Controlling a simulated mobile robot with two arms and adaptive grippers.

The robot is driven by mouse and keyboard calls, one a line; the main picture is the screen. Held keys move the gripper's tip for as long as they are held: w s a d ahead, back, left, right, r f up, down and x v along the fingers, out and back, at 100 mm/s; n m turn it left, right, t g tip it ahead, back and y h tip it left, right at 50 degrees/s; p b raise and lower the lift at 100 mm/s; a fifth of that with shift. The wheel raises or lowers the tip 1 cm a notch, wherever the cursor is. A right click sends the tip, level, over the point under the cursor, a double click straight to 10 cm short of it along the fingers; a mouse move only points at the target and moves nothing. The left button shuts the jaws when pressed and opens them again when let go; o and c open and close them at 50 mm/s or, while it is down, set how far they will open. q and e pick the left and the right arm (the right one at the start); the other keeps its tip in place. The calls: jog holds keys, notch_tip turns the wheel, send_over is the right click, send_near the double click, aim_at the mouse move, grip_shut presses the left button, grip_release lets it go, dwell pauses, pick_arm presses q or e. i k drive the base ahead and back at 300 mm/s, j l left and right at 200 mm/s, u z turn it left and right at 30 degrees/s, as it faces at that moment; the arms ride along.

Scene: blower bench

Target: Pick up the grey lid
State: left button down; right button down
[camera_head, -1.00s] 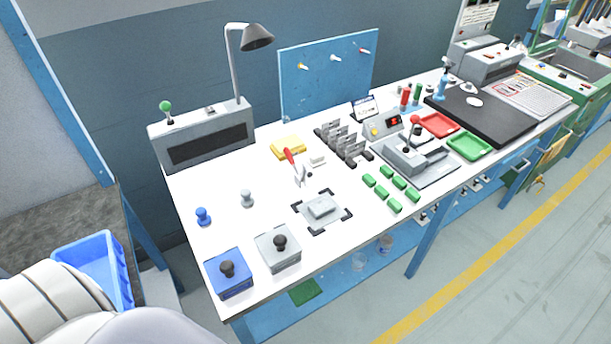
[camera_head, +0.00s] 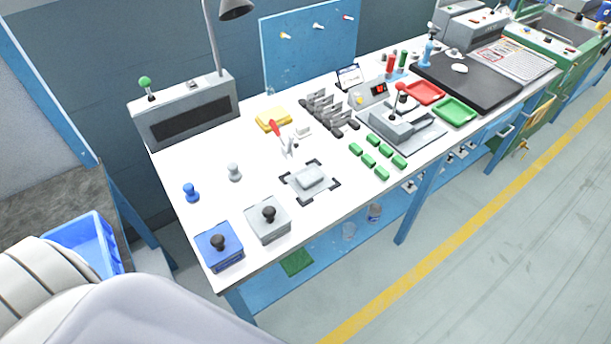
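A grey square piece with a black knob, which looks like the grey lid (camera_head: 267,228), sits near the front left edge of the white bench. A blue one of the same shape (camera_head: 219,250) sits to its left, close beside it. Whether each is a lid on a box or a single block I cannot tell. Neither of my grippers shows in the view. Only a white rounded part of my own body shows at the bottom left.
Small blue (camera_head: 190,192) and grey (camera_head: 234,172) knobs stand there. A grey pad in black corner marks (camera_head: 311,180) lies to the right. A blue bin (camera_head: 85,247) is at the left.

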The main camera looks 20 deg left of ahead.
aim_at(311, 181)
jog(key=i+l+u, duration=0.15)
jog(key=u, duration=0.9)
